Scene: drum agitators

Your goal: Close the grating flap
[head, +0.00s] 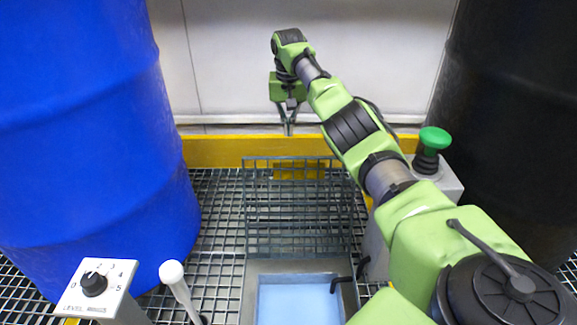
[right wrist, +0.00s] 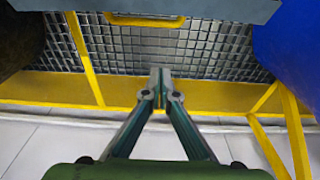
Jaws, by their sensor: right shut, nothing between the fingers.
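The grating flap (head: 300,215) stands open and raised at the back edge of a floor opening, with a yellow plate (head: 300,172) near its top. Pale blue shows inside the opening (head: 298,300). My right gripper (head: 290,130) is beyond the flap, above its top edge and near the back wall. Its fingertips (right wrist: 160,75) are together and empty in the right wrist view, over the yellow kerb and the grating, apart from the flap in the head view. My left gripper is not in view.
A blue drum (head: 90,140) stands left and a black drum (head: 515,120) right. A green button (head: 434,138) on a grey post is beside my right arm. A level dial (head: 94,284) and a white-topped lever (head: 172,273) are at front left. A yellow kerb (head: 220,150) runs along the wall.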

